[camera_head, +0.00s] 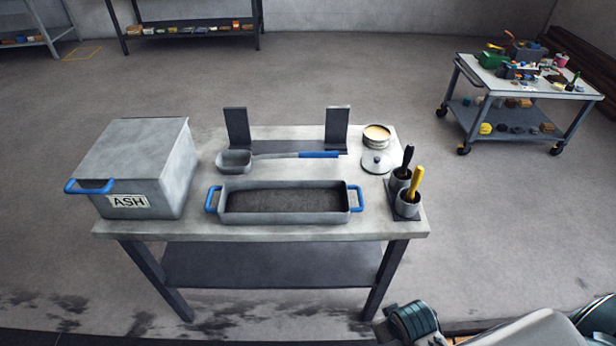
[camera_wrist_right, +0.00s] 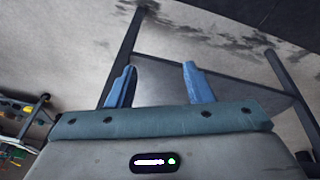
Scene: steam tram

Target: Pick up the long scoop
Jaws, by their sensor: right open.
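The long scoop (camera_head: 278,157) lies on the table behind the tray, with its grey bowl (camera_head: 234,161) at the left and its blue grip (camera_head: 318,155) at the right. It lies in front of a dark rack with two upright plates (camera_head: 237,128). My right gripper (camera_wrist_right: 157,84) is open and empty in the right wrist view, with its two blue fingers apart and the table's legs and lower shelf beyond them. In the head view my right arm is at the lower right, well away from the scoop. My left gripper is not in view.
A grey tray (camera_head: 285,217) with blue handles holds dark material at the table's front. A lidded ASH box (camera_head: 150,170) stands at the left. A tin (camera_head: 376,137), a round lid (camera_head: 377,162) and two cups with black and yellow handles (camera_head: 415,182) stand right. A cart (camera_head: 535,87) is behind.

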